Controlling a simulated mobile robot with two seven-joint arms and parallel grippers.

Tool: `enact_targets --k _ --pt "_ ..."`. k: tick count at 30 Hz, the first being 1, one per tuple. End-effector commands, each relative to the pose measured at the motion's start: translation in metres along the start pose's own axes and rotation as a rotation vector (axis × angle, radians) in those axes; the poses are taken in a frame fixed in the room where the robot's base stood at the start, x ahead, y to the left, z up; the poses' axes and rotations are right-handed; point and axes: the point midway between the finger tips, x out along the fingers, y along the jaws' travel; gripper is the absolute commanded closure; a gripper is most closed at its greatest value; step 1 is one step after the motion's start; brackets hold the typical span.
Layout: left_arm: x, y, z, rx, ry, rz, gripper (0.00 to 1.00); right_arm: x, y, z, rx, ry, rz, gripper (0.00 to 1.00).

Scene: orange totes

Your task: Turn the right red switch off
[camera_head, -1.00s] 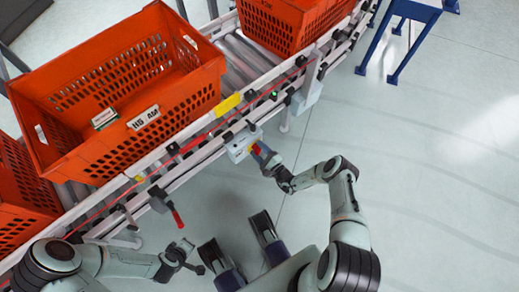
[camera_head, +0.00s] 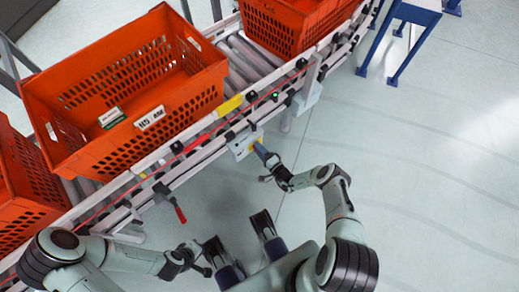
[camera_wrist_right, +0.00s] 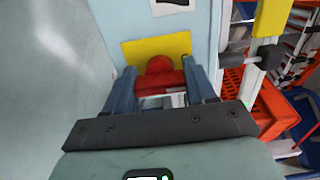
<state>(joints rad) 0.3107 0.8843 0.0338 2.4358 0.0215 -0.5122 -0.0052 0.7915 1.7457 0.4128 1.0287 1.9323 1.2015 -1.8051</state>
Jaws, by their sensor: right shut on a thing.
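The right red switch (camera_wrist_right: 160,78) sits on a yellow plate (camera_wrist_right: 150,48) on a pale box, filling the middle of the right wrist view. My right gripper (camera_wrist_right: 160,84) has a blue finger on each side of the red handle and is shut on it. In the head view, the switch box (camera_head: 242,144) is on the conveyor's side rail, with my right gripper (camera_head: 262,152) against its front and hiding the handle. A second switch with a red handle (camera_head: 180,214) hangs further left on the rail. My left gripper (camera_head: 202,262) is away from both switches; its jaws are unclear.
Orange totes (camera_head: 165,115) stand on the roller conveyor (camera_head: 238,62), one more at the upper right (camera_head: 285,25) and one at the left edge (camera_head: 25,185). A blue-legged stand (camera_head: 405,40) is at the top right. The floor at right (camera_head: 440,180) is clear.

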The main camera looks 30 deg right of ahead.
Motion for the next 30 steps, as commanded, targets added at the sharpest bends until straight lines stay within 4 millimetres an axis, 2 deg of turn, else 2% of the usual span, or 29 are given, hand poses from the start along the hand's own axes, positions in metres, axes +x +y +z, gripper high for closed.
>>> enact_targets --k 13,14,16,25,30 --pt "0.000 0.000 0.001 0.000 -0.003 0.000 1.00 -0.002 0.001 -0.002 -0.014 0.004 0.003 0.75" --pt "0.000 0.000 0.001 0.000 -0.003 0.000 1.00 -0.002 0.001 -0.002 -0.014 0.004 0.003 0.41" --pt "0.000 0.000 0.001 0.000 -0.002 0.000 1.00 -0.001 0.001 -0.002 -0.014 0.004 0.002 0.19" --pt "-0.001 0.000 0.001 0.000 -0.002 0.000 1.00 -0.001 0.000 -0.001 -0.011 0.002 0.001 0.19" --pt "-0.007 0.003 0.008 0.002 -0.022 0.001 1.00 -0.016 0.000 -0.001 -0.010 0.002 0.003 0.19"
